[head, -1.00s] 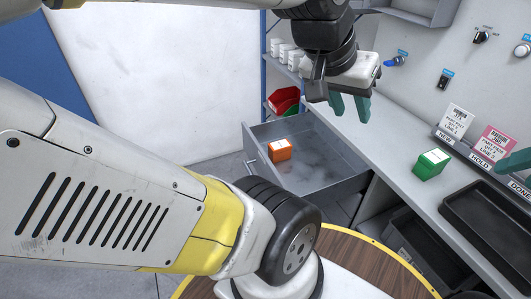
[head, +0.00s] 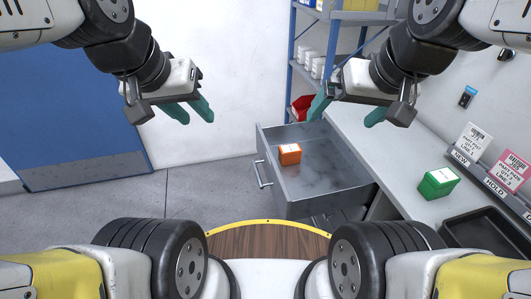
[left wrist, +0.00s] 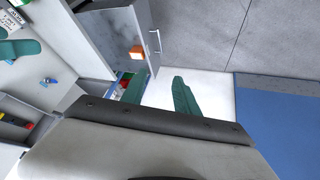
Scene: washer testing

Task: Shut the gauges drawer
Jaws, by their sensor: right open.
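The grey metal drawer (head: 330,178) stands open, pulled out from under the counter, with its bar handle (head: 262,174) on the front. An orange box (head: 289,154) lies inside. The drawer (left wrist: 120,35) and its handle (left wrist: 155,41) also show in the left wrist view. I cannot read a label that names this drawer. My left gripper (head: 194,112) is open and empty, in the air to the left of the drawer front and apart from it. My right gripper (head: 346,112) is open and empty, above the drawer's back and the counter edge.
The counter (head: 385,165) runs along the right, with a green box (head: 438,182) and a black tray (head: 485,232) on it. A shelf rack with a red bin (head: 301,107) stands behind the drawer. The floor (head: 200,190) left of the drawer is clear.

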